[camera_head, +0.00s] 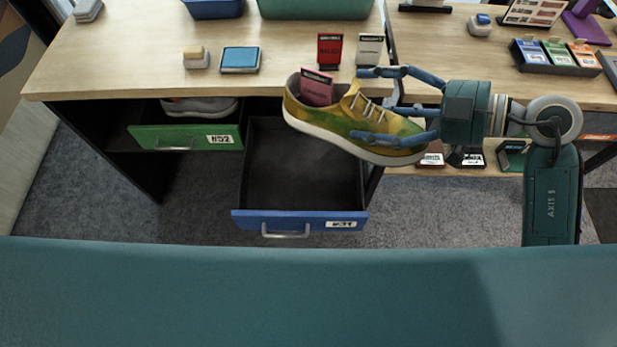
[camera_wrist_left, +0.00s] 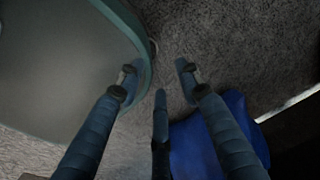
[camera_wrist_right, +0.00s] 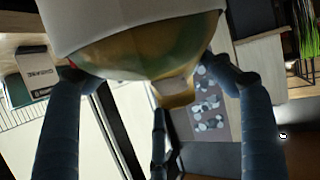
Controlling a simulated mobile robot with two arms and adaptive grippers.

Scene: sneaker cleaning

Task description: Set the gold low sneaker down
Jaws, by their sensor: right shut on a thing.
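The gold low sneaker (camera_head: 350,120), yellow-green with a white sole, is held in the air in front of the table edge, above the back right of the open blue drawer. Its toe points right and slightly down. A pink-red card (camera_head: 317,88) shows in its opening. My right gripper (camera_head: 365,104) is shut on the sneaker, with fingers on both sides. The sneaker also fills the top of the right wrist view (camera_wrist_right: 150,50). My left gripper (camera_wrist_left: 158,78) is open and empty over the grey carpet, outside the head view.
The blue drawer (camera_head: 300,217) is pulled out and looks empty. The green drawer (camera_head: 185,137), labelled #52, holds a pale shoe (camera_head: 199,105). On the wooden table (camera_head: 120,55) are a brush (camera_head: 195,58), a blue pad (camera_head: 240,60) and upright red (camera_head: 330,50) and black-and-white (camera_head: 369,50) cards.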

